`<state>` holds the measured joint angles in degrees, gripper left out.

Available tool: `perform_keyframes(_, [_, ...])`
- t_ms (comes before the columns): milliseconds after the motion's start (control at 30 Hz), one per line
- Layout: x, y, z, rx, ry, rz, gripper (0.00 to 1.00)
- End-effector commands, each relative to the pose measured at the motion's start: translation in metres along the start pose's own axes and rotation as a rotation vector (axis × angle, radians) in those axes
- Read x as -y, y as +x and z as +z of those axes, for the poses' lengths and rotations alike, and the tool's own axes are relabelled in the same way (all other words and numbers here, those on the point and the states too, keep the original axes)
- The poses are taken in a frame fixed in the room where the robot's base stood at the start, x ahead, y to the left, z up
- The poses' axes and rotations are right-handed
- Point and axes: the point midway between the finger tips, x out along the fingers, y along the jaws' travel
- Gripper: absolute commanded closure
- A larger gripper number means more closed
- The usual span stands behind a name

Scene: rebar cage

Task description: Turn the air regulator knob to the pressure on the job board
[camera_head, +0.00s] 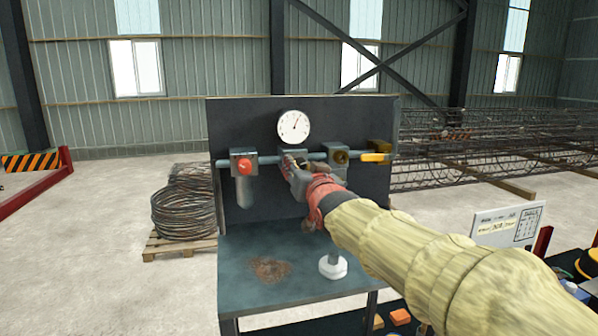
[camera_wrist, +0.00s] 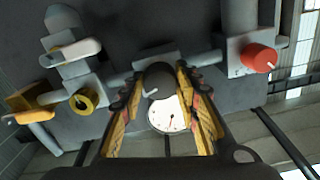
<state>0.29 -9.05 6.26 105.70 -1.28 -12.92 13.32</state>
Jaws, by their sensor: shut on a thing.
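The regulator knob (camera_wrist: 157,78) is a dark round knob with a pale pointer mark, in the middle of the air line. My gripper (camera_wrist: 156,92) is shut on the regulator knob, with one yellow-and-black finger on each side. In the head view my gripper (camera_head: 293,163) reaches the panel below the gauge and hides the knob. The white round gauge (camera_head: 294,125) sits above it, its needle up and slightly right. The gauge also shows between the fingers in the wrist view (camera_wrist: 166,114). The job board (camera_head: 508,224) is a white sign at the right; its writing is too small to read.
A red knob (camera_head: 245,166) sits on the pipe's left unit, above a grey bowl. A brass-coloured round fitting (camera_head: 341,157) and a yellow lever (camera_head: 375,157) are at the right.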

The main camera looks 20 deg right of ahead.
Motion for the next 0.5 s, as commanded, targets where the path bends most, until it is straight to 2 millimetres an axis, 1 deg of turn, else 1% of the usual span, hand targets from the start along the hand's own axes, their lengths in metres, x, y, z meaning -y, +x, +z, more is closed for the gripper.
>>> perform_keyframes(133, [0.0003,-0.0001,-0.0008,0.000,-0.001,0.000,0.93])
perform_keyframes(167, [0.0003,-0.0001,-0.0008,0.000,-0.001,0.000,0.67])
perform_keyframes(433, [0.0002,-0.0001,-0.0005,0.000,-0.001,0.000,0.51])
perform_keyframes(500, [0.0001,0.0000,-0.0004,0.000,-0.001,0.000,0.50])
